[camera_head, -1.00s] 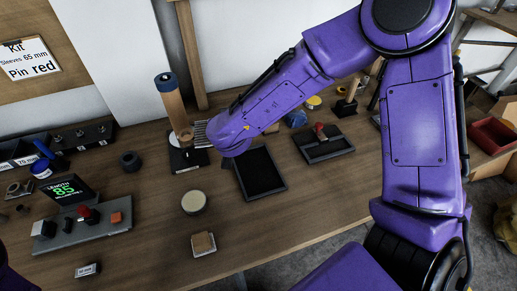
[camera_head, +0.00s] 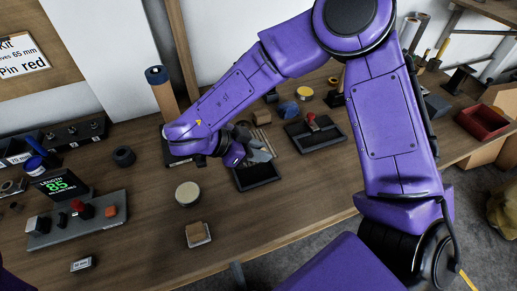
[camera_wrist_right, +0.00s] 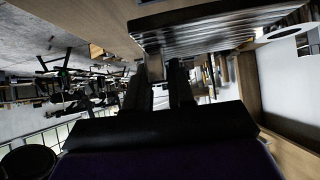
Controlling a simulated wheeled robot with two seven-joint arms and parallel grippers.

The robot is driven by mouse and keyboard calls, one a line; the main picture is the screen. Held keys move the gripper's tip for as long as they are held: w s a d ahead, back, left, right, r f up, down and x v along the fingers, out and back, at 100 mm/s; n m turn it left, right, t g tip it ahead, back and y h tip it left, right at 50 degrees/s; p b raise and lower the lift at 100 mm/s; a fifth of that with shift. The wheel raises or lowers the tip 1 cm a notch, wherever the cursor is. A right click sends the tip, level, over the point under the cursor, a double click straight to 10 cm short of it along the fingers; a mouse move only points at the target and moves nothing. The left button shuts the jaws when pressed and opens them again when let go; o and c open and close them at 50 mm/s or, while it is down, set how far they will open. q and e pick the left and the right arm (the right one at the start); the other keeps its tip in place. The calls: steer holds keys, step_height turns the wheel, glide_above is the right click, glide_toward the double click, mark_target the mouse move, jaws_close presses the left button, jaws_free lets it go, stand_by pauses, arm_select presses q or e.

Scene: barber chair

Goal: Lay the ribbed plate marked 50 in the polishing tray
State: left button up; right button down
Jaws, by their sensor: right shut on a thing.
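My right gripper (camera_head: 246,154) is shut on the ribbed plate (camera_head: 264,143) and holds it above the workbench. In the right wrist view the plate (camera_wrist_right: 215,32) spans the top, its long ribs showing, with the dark fingers (camera_wrist_right: 167,88) at its near edge. No number can be read on it. A shallow black tray (camera_head: 260,183) lies below the gripper; the gripper and plate cover its far part. A second dark tray (camera_head: 318,146) holds a red-topped block. No label tells which is the polishing tray. My left gripper does not show.
A round pale-topped tin (camera_head: 187,193) and a small wooden block (camera_head: 197,234) lie near the tray. A display reading 85 (camera_head: 62,184) stands left.

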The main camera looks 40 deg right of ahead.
mark_target(251, 164)
steer(key=shift+a+f+b, duration=0.1)
steer(key=shift+f+b, duration=1.15)
steer(key=shift+f, duration=1.55)
steer(key=shift+p, duration=0.5)
steer(key=shift+p, duration=0.45)
steer(key=shift+p, duration=0.45)
steer(key=shift+f+b, duration=0.45)
steer(key=shift+f, duration=1.05)
